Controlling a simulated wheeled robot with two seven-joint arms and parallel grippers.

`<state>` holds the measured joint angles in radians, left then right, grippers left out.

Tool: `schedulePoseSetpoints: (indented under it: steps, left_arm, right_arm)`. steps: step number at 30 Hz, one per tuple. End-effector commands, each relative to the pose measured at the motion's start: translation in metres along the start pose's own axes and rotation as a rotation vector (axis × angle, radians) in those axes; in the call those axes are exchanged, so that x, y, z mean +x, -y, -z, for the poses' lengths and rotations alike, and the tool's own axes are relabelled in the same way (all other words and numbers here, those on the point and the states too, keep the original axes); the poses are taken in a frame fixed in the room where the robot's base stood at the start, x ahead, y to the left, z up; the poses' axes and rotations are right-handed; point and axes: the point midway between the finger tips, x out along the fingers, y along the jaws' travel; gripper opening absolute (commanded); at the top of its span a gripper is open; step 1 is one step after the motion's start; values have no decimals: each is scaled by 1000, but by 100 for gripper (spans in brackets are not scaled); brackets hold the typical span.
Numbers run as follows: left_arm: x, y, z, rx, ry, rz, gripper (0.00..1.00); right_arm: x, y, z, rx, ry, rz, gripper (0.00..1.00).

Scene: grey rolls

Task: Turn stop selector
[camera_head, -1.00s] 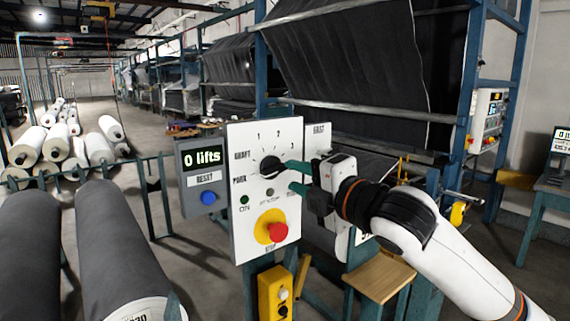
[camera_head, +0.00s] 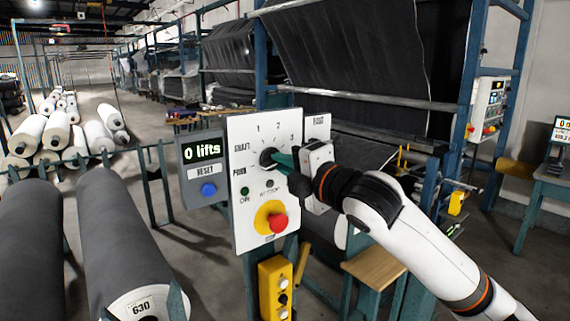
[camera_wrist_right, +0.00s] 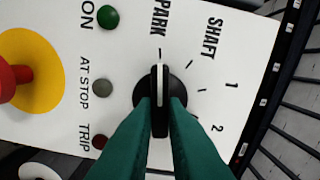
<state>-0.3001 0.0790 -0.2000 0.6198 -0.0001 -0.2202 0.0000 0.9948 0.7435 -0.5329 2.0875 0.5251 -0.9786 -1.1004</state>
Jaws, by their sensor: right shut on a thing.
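The stop selector is a round black knob (camera_head: 267,158) on a white upright panel (camera_head: 244,226), with a ring of marks reading PARK, SHAFT, 1, 2, 3. My right gripper (camera_head: 280,161) reaches it from the right with dark green fingers. In the right wrist view the knob's black grip bar (camera_wrist_right: 159,88) sits between the two fingers (camera_wrist_right: 159,118), which are shut on its sides. The white line on the bar points at the tick beside PARK. My left gripper is not in view.
A red push button (camera_head: 279,221) on a yellow disc is below the selector. A grey box (camera_head: 203,170) reading "0 lifts" with a blue RESET button (camera_head: 208,189) is at the left.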

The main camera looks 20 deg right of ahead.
Motion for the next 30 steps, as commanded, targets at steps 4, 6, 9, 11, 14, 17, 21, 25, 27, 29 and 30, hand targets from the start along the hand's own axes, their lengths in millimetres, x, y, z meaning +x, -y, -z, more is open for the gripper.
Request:
schedulePoseSetpoints:
  steps: [4,6,9,11,14,17,21,25,27,29,30]
  left_arm:
    - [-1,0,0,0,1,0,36]
    - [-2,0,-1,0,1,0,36]
    - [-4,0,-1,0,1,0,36]
    - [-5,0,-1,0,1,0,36]
    - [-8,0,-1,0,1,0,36]
    - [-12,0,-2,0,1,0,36]
    - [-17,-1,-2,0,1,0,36]
    - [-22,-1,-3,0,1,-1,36]
    - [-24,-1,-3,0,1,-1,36]
    - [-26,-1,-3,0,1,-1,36]
    - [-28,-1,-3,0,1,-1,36]
  right_arm:
    - [0,0,0,15,0,-1,0]
    - [0,0,0,32,0,-1,0]
    - [0,0,0,73,1,-1,0]
    - [0,0,0,106,1,-2,0]
    - [0,0,0,177,0,-2,0]
    - [0,0,0,262,0,-2,0]
    - [0,-1,0,395,0,-2,0]
    - [0,-2,0,520,0,-3,0]
    - [1,-2,0,587,0,-3,0]
    - [1,-2,-1,645,0,-3,0]
    - [1,-2,-1,682,-1,-3,0]
